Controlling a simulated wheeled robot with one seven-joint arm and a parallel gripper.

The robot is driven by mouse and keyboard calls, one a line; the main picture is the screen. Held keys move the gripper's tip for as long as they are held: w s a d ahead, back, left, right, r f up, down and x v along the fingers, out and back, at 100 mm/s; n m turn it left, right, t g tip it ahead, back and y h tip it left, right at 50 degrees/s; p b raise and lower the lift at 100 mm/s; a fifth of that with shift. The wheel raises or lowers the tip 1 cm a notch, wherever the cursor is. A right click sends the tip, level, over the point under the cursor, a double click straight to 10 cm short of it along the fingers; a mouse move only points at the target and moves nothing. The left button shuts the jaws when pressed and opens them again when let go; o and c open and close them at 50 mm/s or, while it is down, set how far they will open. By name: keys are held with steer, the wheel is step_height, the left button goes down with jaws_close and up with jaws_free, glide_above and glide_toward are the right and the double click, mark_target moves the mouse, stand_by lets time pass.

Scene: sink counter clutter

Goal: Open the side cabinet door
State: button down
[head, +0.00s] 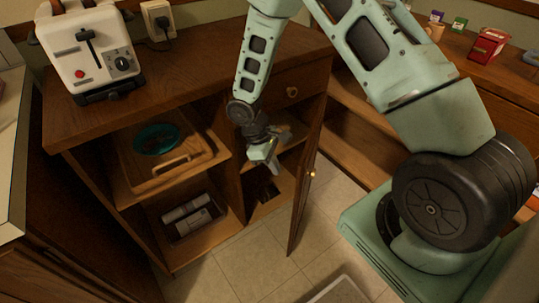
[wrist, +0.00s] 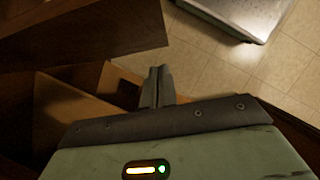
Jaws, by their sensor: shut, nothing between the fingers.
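The side cabinet door (head: 306,195) stands swung out from the cabinet front in the head view, with a small round brass knob (head: 312,173) on its right-hand face. The compartment (head: 268,190) behind it shows. My gripper (head: 274,168) is shut and empty, at the opening on the inner side of the door, left of the door panel. I cannot tell whether it touches the door. In the wrist view its closed fingers (wrist: 157,84) point toward the cabinet, and a dark wooden panel (wrist: 85,30) shows at upper left.
A drawer with a knob (head: 292,92) is above the opening. Left of it are open shelves with a wooden tray (head: 187,158) and a teal bowl (head: 156,139). A white toaster (head: 93,55) stands on the counter. The tiled floor (head: 240,265) in front is mostly clear.

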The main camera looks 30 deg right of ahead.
steer(key=s+d+f, duration=0.3)
steer(key=s, duration=0.1)
steer(key=shift+d, duration=0.15)
steer(key=shift+s, duration=0.15)
